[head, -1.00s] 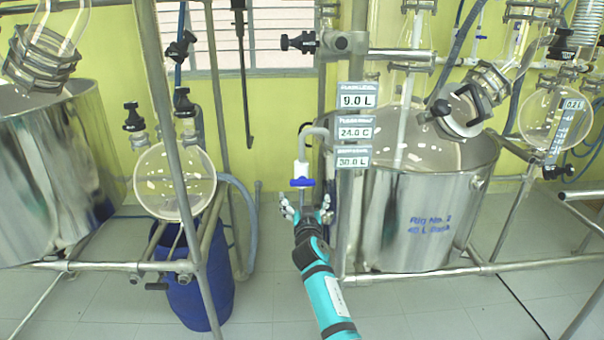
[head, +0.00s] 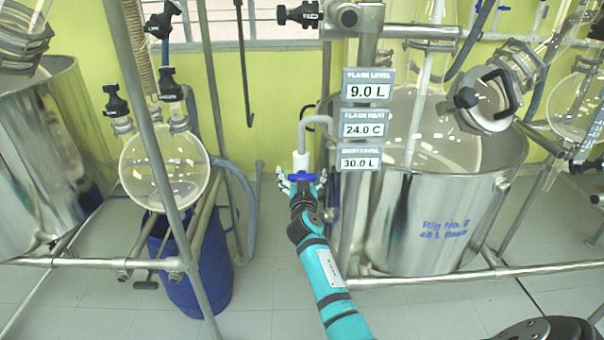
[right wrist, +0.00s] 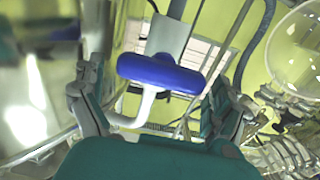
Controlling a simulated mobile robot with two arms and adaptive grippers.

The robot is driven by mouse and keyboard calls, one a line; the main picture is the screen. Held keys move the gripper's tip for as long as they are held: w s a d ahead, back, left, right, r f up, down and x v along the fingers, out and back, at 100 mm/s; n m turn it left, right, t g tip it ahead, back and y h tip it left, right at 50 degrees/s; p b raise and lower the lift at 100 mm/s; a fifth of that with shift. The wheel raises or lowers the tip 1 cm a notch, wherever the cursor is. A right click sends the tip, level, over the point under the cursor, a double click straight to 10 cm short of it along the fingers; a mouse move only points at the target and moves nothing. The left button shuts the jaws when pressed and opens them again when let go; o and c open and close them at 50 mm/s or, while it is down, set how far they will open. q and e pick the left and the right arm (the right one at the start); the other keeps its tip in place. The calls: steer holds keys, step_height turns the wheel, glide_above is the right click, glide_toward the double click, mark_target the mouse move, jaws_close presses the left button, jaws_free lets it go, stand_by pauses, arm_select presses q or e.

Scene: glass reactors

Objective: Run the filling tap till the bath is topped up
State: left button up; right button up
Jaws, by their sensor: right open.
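The filling tap (head: 301,161) has a white body, a grey bent spout pipe and a blue handle (head: 301,177), beside the steel bath (head: 425,225). The bath is marked Rig No. 2, 40 L. Its bath level plate (head: 360,162) reads 30.0 L. My right gripper (head: 300,183) is at the blue handle, partly covering it from below. In the right wrist view the blue handle (right wrist: 160,74) lies crosswise between the spread fingers of my open right gripper (right wrist: 155,100). Whether a finger touches it, I cannot tell. My left gripper is not in view.
Plates above read flask level 9.0 L (head: 367,91) and flask heat 24.0 C (head: 363,129). A steel post (head: 352,215) stands between tap and bath. A round glass flask (head: 165,170), a blue drum (head: 200,265) and another steel vessel (head: 45,160) stand left.

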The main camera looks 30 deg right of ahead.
steer(key=shift+c, duration=0.7)
steer(key=c, duration=0.9)
steer(key=shift+c, duration=0.2)
